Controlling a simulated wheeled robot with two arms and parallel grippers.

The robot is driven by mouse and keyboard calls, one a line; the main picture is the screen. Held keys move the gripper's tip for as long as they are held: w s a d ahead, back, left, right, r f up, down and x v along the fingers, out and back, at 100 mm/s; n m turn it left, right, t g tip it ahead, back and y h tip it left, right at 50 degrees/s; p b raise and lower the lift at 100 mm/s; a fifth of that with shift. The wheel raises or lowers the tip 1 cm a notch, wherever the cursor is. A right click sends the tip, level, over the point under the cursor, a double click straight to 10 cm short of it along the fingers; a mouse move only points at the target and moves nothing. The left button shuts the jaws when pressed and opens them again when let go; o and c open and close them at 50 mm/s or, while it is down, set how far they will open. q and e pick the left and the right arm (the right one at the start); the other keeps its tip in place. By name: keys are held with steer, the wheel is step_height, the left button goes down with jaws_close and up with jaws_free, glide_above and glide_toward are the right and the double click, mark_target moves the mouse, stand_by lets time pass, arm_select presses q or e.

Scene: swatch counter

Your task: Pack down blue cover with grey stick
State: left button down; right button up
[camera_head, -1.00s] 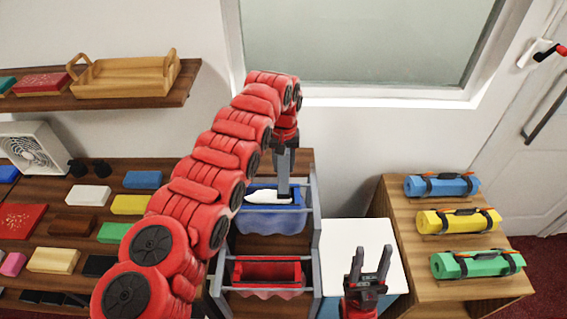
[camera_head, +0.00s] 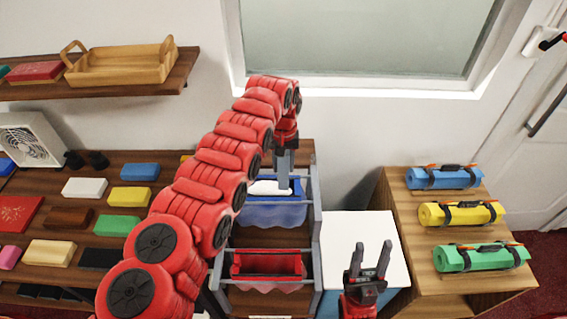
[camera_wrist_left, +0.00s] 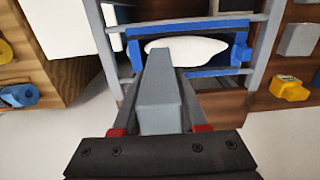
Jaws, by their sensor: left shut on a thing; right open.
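My left gripper (camera_head: 286,140) is shut on the grey stick (camera_head: 284,170), which points down at the upper blue holder in the rack. The stick also shows in the left wrist view (camera_wrist_left: 160,95), with its far end in front of the blue frame. The blue cover (camera_head: 275,215) hangs with a wavy edge below this holder. A white piece (camera_wrist_left: 190,50) lies inside the blue frame (camera_wrist_left: 245,35). Whether the stick touches the cover or the white piece I cannot tell. My right gripper (camera_head: 370,262) is open and empty, above the white-topped box.
Blue, yellow and green rolls (camera_head: 460,214) lie on the wooden stand at right. Several coloured blocks fill the left shelf. The white box top (camera_head: 355,235) is clear.

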mark_target(283, 174)
arm_select(q)
steer(key=shift+f+b, duration=1.4)
steer(key=shift+f, duration=0.8)
steer(key=shift+r, duration=0.1)
steer(key=shift+r+p, duration=0.95)
steer(key=shift+r, duration=0.45)
steer(key=shift+r+p, duration=0.55)
steer(key=shift+r, duration=3.6)
